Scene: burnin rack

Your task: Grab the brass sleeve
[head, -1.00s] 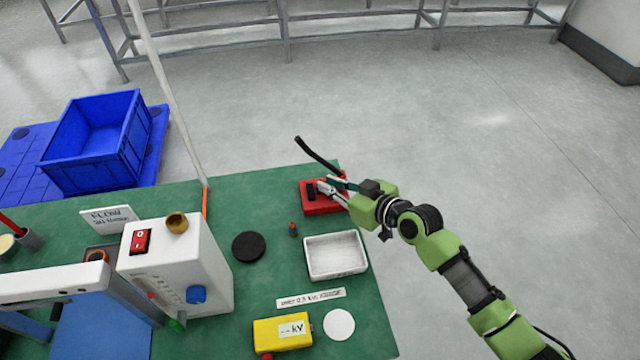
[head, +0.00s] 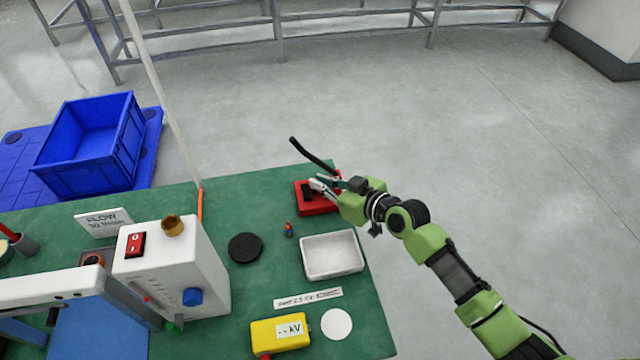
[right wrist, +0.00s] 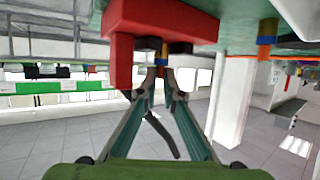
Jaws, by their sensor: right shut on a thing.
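My right gripper (head: 322,187) is at the red block (head: 318,207) near the back right corner of the green table. In the right wrist view, my right gripper (right wrist: 162,80) has its fingertips closed on a small blue and brass-coloured piece (right wrist: 161,56) beside the red block (right wrist: 135,22). The fingers hide much of this piece, and I cannot tell whether it is clear of the block. A brass-coloured ring (head: 173,226) sits on top of the white box (head: 180,270), well away from the gripper. My left gripper is not in view.
A small orange and blue part (head: 289,230) stands between a black disc (head: 244,248) and a white tray (head: 332,270). A yellow meter (head: 275,338) lies in front. A black bent rod (head: 310,155) shows behind the gripper. Floor is clear right of the table.

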